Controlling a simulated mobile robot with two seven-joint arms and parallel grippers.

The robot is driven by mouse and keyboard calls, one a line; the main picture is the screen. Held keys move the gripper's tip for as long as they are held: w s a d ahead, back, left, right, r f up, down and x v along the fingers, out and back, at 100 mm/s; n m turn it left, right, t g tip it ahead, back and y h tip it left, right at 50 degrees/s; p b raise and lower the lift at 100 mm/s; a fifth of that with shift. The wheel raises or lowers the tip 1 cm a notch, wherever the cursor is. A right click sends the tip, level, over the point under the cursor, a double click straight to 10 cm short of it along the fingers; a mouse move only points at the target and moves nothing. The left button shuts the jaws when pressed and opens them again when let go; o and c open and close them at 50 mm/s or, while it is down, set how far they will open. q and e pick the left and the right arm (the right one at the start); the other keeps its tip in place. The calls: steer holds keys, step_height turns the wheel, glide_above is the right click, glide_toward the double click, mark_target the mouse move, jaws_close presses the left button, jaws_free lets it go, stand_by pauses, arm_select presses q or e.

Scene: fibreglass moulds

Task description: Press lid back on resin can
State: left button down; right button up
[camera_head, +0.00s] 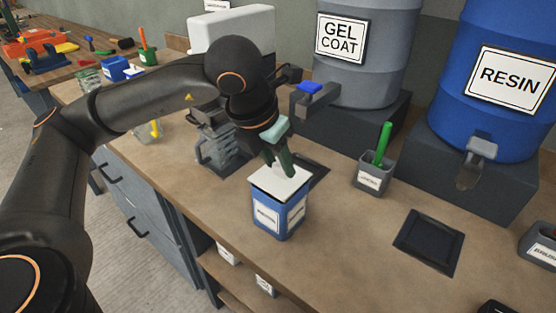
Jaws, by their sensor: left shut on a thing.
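The resin can (281,218) is a blue square can with white labels, standing upright near the front edge of the bench. A pale flat lid (281,184) lies over its top; I cannot tell whether it is fully seated. My left gripper (284,168) reaches down from above onto the lid, with its fingers at the lid's middle. It is shut on the lid, though the exact grip is small in this view. My right gripper is not in view.
Behind stand a grey gel coat drum (368,75) and a blue resin drum (493,115) on dark stands. A grey holder (373,178) with a green-handled tool stands right of the can. A dark square pad (428,242) lies further right. Bench between them is clear.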

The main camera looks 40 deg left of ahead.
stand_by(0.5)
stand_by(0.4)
arm_select(q)
steer(key=shift+f+b, duration=0.15)
steer(key=shift+b, duration=0.45)
stand_by(0.4)
stand_by(0.4)
steer(key=c, duration=0.6)
jaws_free()
steer(key=shift+o, duration=1.1)
steer(key=shift+o, duration=0.2)
